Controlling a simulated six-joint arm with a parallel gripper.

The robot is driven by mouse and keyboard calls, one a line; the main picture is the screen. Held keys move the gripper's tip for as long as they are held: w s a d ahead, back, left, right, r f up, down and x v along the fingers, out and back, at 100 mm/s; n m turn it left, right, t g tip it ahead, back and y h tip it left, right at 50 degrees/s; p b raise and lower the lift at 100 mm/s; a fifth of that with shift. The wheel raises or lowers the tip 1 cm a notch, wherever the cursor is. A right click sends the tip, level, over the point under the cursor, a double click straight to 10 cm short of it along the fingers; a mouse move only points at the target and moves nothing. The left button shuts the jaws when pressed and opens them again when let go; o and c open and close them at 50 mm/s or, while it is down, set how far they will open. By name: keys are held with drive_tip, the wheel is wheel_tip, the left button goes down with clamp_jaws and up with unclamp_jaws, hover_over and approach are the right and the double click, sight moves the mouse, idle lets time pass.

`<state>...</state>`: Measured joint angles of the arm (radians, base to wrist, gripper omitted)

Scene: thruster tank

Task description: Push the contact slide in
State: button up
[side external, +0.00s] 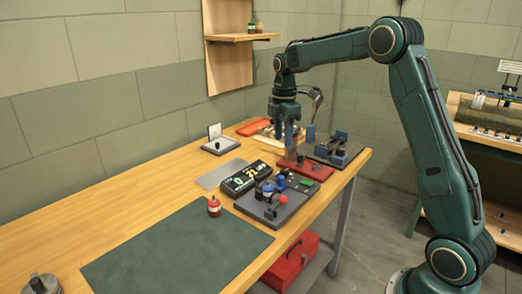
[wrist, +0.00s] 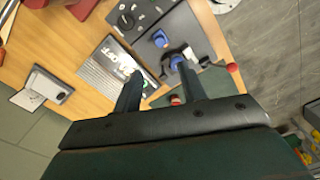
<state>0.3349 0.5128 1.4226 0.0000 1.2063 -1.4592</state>
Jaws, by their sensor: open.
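My gripper (side external: 290,140) points down at the far part of the bench, above a red base (side external: 313,171). In the wrist view its two fingers (wrist: 160,72) are spread apart with nothing between them. A dark grey fixture (side external: 262,210) with blue parts and a red ball knob (side external: 282,198) sits nearer along the bench. I cannot tell which part is the contact slide. The fingers partly hide the fixture.
A black digital display (side external: 240,183) stands beside the fixture. A dark plate with blue blocks (side external: 336,151) lies at the far right. A white card stand (side external: 220,146) is near the wall.

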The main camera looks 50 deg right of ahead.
sight(281, 177)
wheel_tip(281, 177, down, 14)
drive_tip(key=shift+r, duration=0.15)
idle(0.7)
drive_tip(key=shift+c, duration=0.4)
clamp_jaws()
